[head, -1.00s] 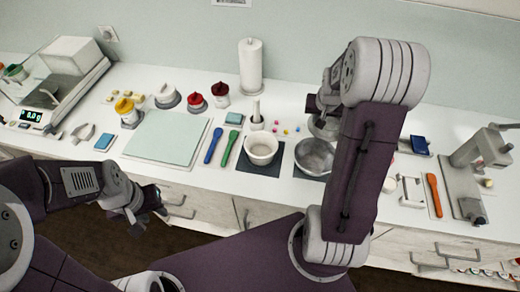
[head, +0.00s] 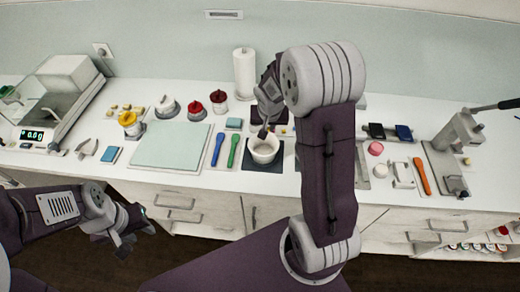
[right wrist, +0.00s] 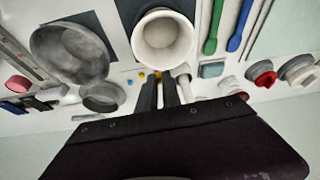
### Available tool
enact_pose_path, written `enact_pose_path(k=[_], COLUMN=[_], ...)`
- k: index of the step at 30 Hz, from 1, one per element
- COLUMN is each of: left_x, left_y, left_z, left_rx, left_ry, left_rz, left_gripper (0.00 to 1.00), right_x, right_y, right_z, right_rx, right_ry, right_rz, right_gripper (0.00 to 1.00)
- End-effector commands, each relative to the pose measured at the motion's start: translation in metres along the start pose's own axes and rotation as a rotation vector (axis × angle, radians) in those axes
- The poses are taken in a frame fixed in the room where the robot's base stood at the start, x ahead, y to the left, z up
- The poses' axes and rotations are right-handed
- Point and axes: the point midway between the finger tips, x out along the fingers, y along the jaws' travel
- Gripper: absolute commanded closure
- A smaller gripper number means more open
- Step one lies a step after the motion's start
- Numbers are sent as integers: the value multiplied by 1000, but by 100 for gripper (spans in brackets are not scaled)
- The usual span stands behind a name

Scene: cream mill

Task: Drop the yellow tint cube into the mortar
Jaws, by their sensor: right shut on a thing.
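The white mortar (head: 263,150) stands on a dark mat, and it also shows from above in the right wrist view (right wrist: 135,40). My right gripper (head: 263,134) is at the mortar's back rim, pointing down. In the right wrist view its two dark fingers (right wrist: 158,78) end just beyond the rim, shut on a small yellow cube (right wrist: 158,74). The cube is tiny and partly hidden by the fingers; its exact height over the rim is unclear. My left gripper (head: 137,230) is open and empty, in front of the counter at left.
A blue spatula (head: 217,149) and a green one (head: 233,151) lie left of the mortar. A grey metal bowl (right wrist: 70,52) stands beside it, hidden by my right arm in the head view. A pale mat (head: 170,145), lidded jars and a scale (head: 45,115) are further left.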

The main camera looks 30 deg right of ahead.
Motion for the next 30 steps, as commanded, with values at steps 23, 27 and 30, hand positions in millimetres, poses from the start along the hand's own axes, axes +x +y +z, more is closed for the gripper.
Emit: enact_pose_path(k=[23,27,30], left_x=[51,51,51], left_y=[-1,-1,-1], left_z=[5,5,5], left_rx=[0,0,0], left_ry=[0,0,0], left_rz=[0,0,0], left_gripper=[64,64,64], right_x=[57,56,56], right_y=[0,0,0], right_z=[23,23,23], right_rx=[1,1,1], right_ry=[0,0,0], right_rz=[0,0,0], right_gripper=[100,83,66])
